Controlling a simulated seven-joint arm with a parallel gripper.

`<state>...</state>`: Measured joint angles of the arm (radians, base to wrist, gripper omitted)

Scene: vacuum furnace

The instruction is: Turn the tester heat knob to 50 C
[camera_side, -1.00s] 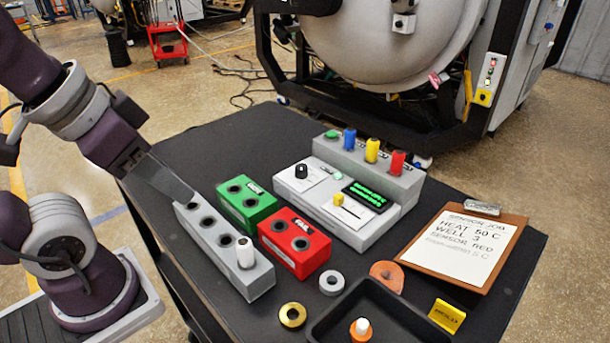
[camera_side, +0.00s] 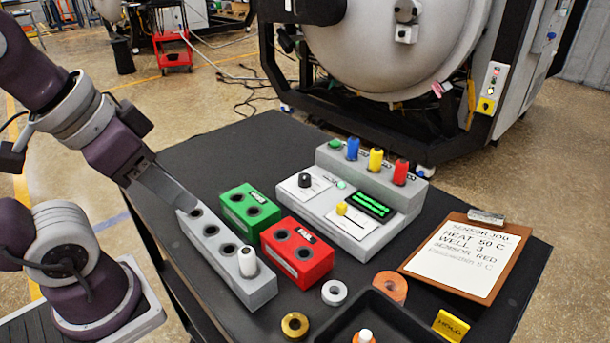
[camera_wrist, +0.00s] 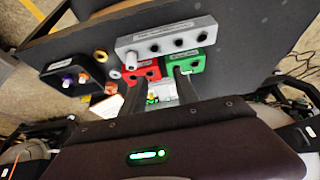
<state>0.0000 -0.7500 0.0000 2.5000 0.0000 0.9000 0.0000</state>
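The grey tester (camera_side: 352,240) stands on the black cart top. It carries a black round knob (camera_side: 304,180), a yellow-capped slider (camera_side: 341,208) and a green-lit display (camera_side: 370,205). I cannot read the knob's setting. The clipboard sheet (camera_side: 462,255) reads heat 50 C, well 3, sensor red. My gripper (camera_side: 188,205) is left of the tester, by the far end of the grey well block, apart from the knob. In the wrist view my gripper's two fingers (camera_wrist: 158,82) stand apart with nothing held between them; the tester is mostly hidden behind them and the wrist.
The grey well block (camera_side: 225,262) holds a white cylinder (camera_side: 247,262). Green (camera_side: 248,208) and red (camera_side: 297,252) blocks lie between it and the tester. Blue, yellow and red sensors (camera_side: 375,160) stand in the rear rack. A black tray (camera_side: 385,318) and several rings are in front.

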